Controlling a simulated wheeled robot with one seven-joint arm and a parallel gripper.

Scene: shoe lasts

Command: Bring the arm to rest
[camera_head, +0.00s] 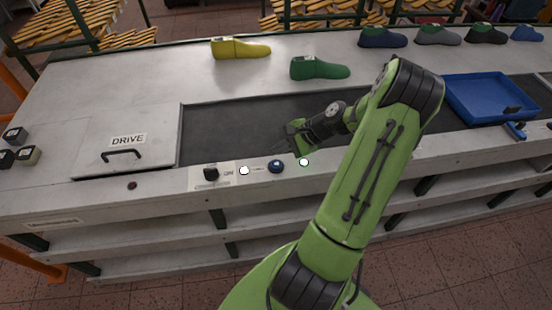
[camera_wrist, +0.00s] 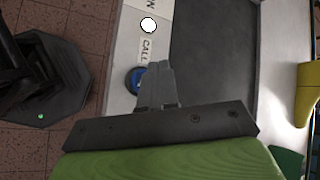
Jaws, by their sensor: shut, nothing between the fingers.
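My green arm reaches up from the bottom of the head view and bends down to the left over the bench. My gripper (camera_head: 276,148) is above the near edge of the dark belt, just behind the blue button (camera_head: 276,166). In the wrist view my gripper (camera_wrist: 158,68) has its grey fingers together with nothing between them. The blue button (camera_wrist: 136,80) lies beside the fingers there, partly hidden by them. I cannot tell whether the fingers touch anything.
A yellow last (camera_head: 240,48) and a green last (camera_head: 318,69) stand behind the belt (camera_head: 225,130). A blue tray (camera_head: 490,98) is at right. The DRIVE cover (camera_head: 125,155), with its handle, and a black ON switch (camera_head: 211,174) are at left. Several lasts line the back right.

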